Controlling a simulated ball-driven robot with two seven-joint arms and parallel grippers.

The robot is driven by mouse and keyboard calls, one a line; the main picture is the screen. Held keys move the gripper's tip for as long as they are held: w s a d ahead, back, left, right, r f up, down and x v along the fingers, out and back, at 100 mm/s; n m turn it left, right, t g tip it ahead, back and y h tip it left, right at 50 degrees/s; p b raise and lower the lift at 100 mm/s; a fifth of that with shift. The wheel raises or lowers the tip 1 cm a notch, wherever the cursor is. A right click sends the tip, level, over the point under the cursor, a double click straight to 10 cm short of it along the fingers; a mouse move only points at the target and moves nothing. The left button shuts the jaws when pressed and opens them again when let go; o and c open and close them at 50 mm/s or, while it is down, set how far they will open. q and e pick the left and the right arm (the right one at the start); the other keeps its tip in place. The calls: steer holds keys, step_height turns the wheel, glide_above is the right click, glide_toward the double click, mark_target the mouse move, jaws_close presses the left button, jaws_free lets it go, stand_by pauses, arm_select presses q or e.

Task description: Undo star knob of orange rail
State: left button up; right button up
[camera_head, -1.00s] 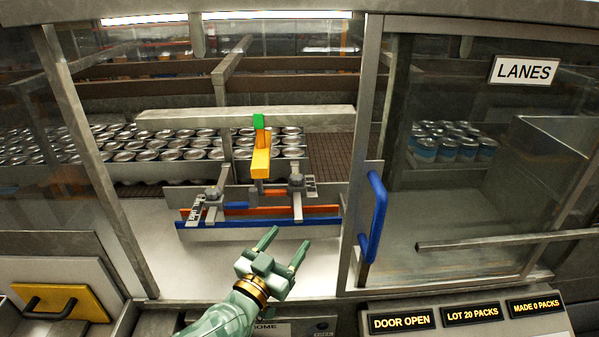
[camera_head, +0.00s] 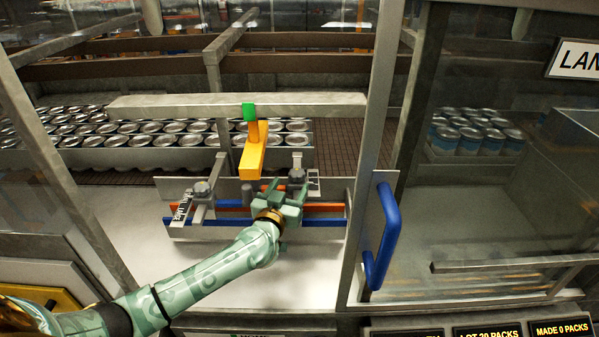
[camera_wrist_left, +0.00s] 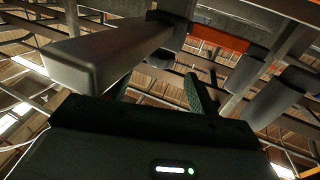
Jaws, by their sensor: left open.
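The orange rail (camera_head: 325,207) runs across the lane fixture just above and behind a blue rail (camera_head: 312,222). In the wrist view an orange strip (camera_wrist_left: 220,38) shows beyond my fingers. A grey knob (camera_head: 297,175) tops the right bracket, and another grey knob (camera_head: 202,187) tops the left bracket. I cannot tell from its shape which is the star knob. My left gripper (camera_head: 290,189) is open, right at the right knob, and covers the lower part of its bracket. Its fingers also show in the wrist view (camera_wrist_left: 157,88) with no visible thing clamped between them. My right gripper is not in view.
A yellow arm with a green end (camera_head: 250,155) hangs just above the gripper. A door with a blue handle (camera_head: 387,235) stands to the right, beside a frame post. Rows of cans (camera_head: 110,135) lie behind the fixture.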

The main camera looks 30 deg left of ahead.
mark_target(299, 169)
arm_select(q)
steer(key=w, duration=0.2)
steer(key=w+b, duration=0.1)
steer(key=w, duration=0.1)
steer(key=w+a+b, duration=0.1)
steer(key=w, duration=0.2)
steer(key=shift+f, duration=0.15)
steer(key=shift+w, duration=0.7)
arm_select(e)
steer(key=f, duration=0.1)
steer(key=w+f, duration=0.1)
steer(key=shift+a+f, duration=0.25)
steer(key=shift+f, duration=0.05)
arm_select(q)
steer(key=c, duration=1)
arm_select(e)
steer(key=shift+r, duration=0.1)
